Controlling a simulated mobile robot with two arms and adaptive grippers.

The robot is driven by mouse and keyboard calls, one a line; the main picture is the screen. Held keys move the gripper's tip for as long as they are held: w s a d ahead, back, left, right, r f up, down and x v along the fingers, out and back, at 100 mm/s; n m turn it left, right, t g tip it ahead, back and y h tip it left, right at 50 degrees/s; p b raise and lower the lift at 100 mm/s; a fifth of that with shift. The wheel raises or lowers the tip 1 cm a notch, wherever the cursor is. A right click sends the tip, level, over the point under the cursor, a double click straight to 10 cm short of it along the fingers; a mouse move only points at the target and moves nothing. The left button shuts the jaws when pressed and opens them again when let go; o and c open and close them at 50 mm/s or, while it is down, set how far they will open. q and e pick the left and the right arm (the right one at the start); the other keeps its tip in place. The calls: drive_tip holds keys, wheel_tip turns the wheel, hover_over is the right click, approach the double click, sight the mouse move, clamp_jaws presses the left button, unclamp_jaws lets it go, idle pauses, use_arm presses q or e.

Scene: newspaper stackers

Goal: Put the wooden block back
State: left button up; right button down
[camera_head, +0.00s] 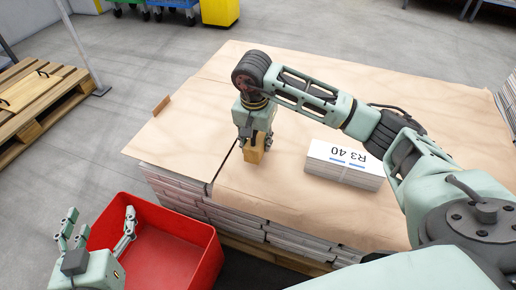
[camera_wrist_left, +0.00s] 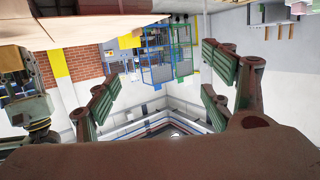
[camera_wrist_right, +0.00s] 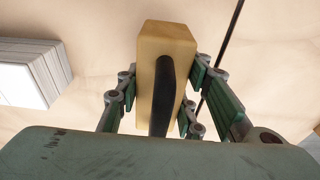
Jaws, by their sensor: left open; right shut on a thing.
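The wooden block (camera_head: 255,155) is a tan block at the surface of the board-topped newspaper stack (camera_head: 210,100). In the right wrist view the block (camera_wrist_right: 181,38) shows a black handle on its side. My right gripper (camera_head: 252,138) is shut on the block from above; its fingers also show on both sides of it in the right wrist view (camera_wrist_right: 160,92). I cannot tell whether the block touches the board. My left gripper (camera_head: 100,225) is open and empty above the red bin, and its spread fingers show in the left wrist view (camera_wrist_left: 160,85).
A newspaper bundle (camera_head: 345,165) labelled R3 40 lies right of the block. The red bin (camera_head: 195,265) stands on the floor before the stack. A small brown piece (camera_head: 161,106) lies at the stack's left edge. A pallet (camera_head: 40,105) with a board stands far left.

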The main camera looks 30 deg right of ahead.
wheel_tip(320, 180, down, 3)
drive_tip(key=shift+r+b, duration=0.1)
drive_tip(key=shift+b, duration=0.25)
use_arm(q)
drive_tip(key=r, duration=0.1)
drive_tip(key=r+t, duration=0.1)
drive_tip(key=w+r+t, duration=0.1)
drive_tip(key=r, duration=0.1)
drive_tip(key=shift+d+h, duration=0.4)
drive_tip(key=shift+r+t, duration=0.2)
drive_tip(key=shift+t, duration=0.1)
use_arm(e)
drive_tip(key=shift+f, duration=0.2)
drive_tip(key=c, duration=1.2)
unclamp_jaws()
use_arm(q)
drive_tip(key=shift+d+r, duration=0.1)
drive_tip(key=shift+r, duration=0.2)
